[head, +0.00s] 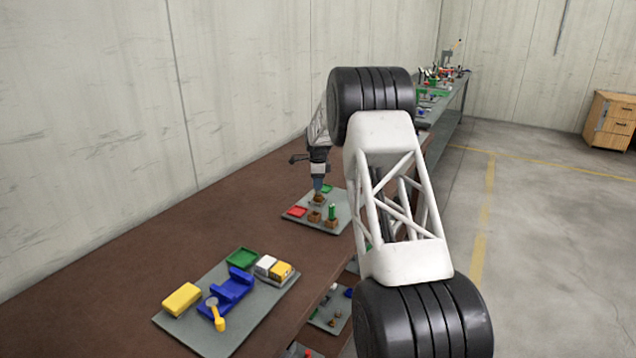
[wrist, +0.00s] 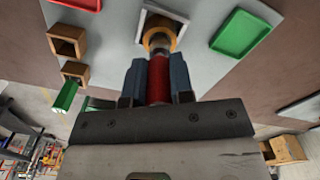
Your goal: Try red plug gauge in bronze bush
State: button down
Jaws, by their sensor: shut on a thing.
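My gripper (wrist: 158,82) is shut on the red plug gauge (wrist: 158,76), which stands between the two blue-grey fingers. The gauge's grey metal end (wrist: 161,42) points away from the gripper and meets the bronze bush (wrist: 151,36) in the wrist view. The bush shows as an orange-gold ring around part of that end; how deep the end sits in it I cannot tell. The bush is at a square holder (wrist: 181,18). In the head view my gripper (head: 318,187) points down over the far grey mat (head: 341,224), and the red gauge is hidden there.
On that mat are a green tray (wrist: 240,34), a red tray (head: 296,211), wooden blocks (wrist: 66,40) (wrist: 75,72) and a green gauge (wrist: 66,95) upright in the nearer block. A nearer mat (head: 200,337) holds a blue stand (head: 230,289) and a yellow block (head: 182,299). Brown tabletop between them is clear.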

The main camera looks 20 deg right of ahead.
jog(key=shift+f, duration=0.6)
dwell(1.3)
jog(key=shift+r, duration=0.2)
jog(key=shift+r, duration=0.7)
jog(key=shift+f, duration=0.55)
dwell(3.0)
jog(key=shift+r, duration=0.55)
jog(key=shift+r, duration=0.15)
jog(key=shift+r, duration=1.95)
